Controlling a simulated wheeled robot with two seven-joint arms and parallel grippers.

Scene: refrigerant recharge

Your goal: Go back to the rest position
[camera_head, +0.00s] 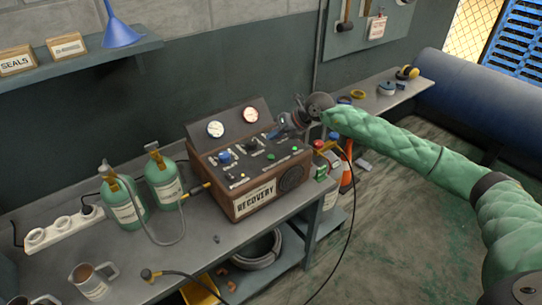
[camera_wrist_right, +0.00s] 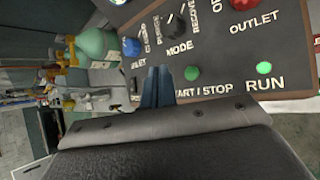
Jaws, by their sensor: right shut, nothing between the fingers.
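My right arm reaches in from the right in a green quilted sleeve. Its gripper (camera_head: 272,133) is over the sloped panel of the recovery machine (camera_head: 262,200), near the right part of the controls. In the right wrist view the closed fingers (camera_wrist_right: 157,86) point at the panel, beside the START / STOP button (camera_wrist_right: 192,73), with nothing between them. I cannot tell whether they touch the panel. The RUN light (camera_wrist_right: 264,68) looks green. My left gripper is not in view.
Two green cylinders (camera_head: 127,205) stand left of the machine, with a hose running beside them. A power strip (camera_head: 62,230) and a metal mug (camera_head: 93,281) are farther left on the bench. A black hose hangs off the bench front. The floor to the right is mostly clear.

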